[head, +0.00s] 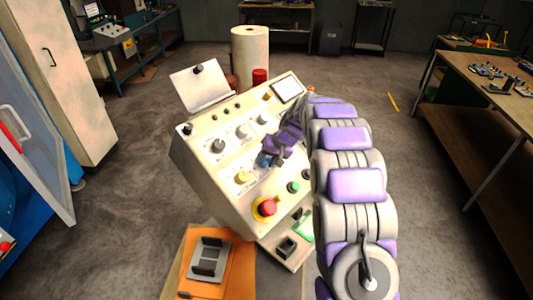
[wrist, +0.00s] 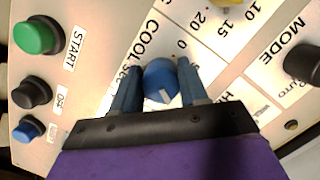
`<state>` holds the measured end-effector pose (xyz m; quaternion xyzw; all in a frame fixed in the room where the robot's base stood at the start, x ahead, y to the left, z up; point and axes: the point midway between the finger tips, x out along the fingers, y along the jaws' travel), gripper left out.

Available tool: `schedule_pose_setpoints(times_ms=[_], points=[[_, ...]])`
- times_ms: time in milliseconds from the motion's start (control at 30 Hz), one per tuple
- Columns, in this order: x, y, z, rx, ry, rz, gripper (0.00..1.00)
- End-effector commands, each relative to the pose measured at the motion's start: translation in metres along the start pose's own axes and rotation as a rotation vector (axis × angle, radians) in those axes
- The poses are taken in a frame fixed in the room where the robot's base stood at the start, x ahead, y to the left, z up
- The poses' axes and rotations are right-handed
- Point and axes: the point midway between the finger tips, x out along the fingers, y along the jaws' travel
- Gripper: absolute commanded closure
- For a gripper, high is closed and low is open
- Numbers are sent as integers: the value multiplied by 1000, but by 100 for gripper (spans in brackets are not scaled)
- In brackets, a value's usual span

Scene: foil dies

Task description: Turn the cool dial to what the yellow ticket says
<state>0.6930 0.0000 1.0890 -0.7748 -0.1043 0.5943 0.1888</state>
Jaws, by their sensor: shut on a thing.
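The cool dial (wrist: 161,79) is a round blue knob with a white pointer line, beside the printed label "COOL sec". In the wrist view its pointer line faces down toward my gripper's body. My gripper (wrist: 159,84) has one finger on each side of the knob and is shut on it. In the head view my gripper (head: 272,158) is over the middle of the sloped control panel (head: 221,191) and hides the dial there. No yellow ticket can be made out in either view.
Near the dial are a green START button (wrist: 38,36), a black button (wrist: 32,93), a black MODE knob (wrist: 303,61) and a yellow knob (wrist: 225,3). A red stop button (head: 268,207) sits low on the panel. A white sheet (head: 200,88) stands at its upper left.

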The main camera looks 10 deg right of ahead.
Motion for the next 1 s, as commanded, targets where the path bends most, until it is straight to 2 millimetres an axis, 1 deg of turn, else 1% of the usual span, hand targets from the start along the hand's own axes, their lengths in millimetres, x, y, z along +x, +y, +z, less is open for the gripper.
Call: schedule_pose_setpoints(times_ms=[700,1000], points=[[-1,-4,3,661,-13,-134,87],[0,-4,2,875,-9,-176,88]])
